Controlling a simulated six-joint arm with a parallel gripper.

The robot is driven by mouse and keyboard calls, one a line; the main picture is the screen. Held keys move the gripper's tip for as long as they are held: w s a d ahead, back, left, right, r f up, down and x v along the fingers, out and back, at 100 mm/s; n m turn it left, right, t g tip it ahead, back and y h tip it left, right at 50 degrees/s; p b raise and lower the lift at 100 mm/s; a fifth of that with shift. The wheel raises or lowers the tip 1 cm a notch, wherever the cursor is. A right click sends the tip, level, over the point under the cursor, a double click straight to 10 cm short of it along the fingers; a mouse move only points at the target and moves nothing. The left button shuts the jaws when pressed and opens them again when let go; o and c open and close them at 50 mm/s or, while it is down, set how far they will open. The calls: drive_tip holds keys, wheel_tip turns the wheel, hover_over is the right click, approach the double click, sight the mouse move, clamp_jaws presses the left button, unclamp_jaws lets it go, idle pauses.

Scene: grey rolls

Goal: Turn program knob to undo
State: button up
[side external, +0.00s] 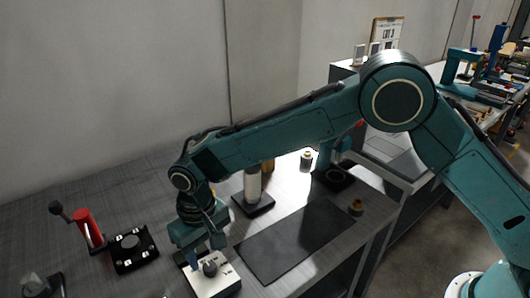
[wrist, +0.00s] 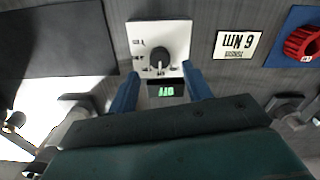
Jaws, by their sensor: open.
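The program knob (wrist: 157,56) is dark and round with a light pointer mark, set on a white panel (wrist: 175,30). Small dark labels sit on the panel left of the knob, too small to read surely. A small display (wrist: 166,91) with green characters lies below the knob, upside down in the wrist view. My gripper (wrist: 160,70) is open, its two blue fingers on either side of the knob's lower part, apart from it. In the side view, my gripper (side external: 207,247) points down just above the knob (side external: 210,268) and its white box (side external: 222,284).
A dark mat (side external: 295,240) lies right of the box. A white cylinder (side external: 252,184) stands behind. The wrist view shows a torque sign (wrist: 237,44) and red knob (wrist: 303,42).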

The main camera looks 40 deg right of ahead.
sight(209, 266)
drive_tip(key=shift+f, duration=2.55)
drive_tip(key=c, duration=1)
drive_tip(key=shift+o, duration=0.2)
drive_tip(key=shift+n, duration=0.3)
drive_tip(key=n, duration=0.3)
drive_tip(key=shift+n, duration=2.1)
drive_tip(key=shift+r, duration=0.1)
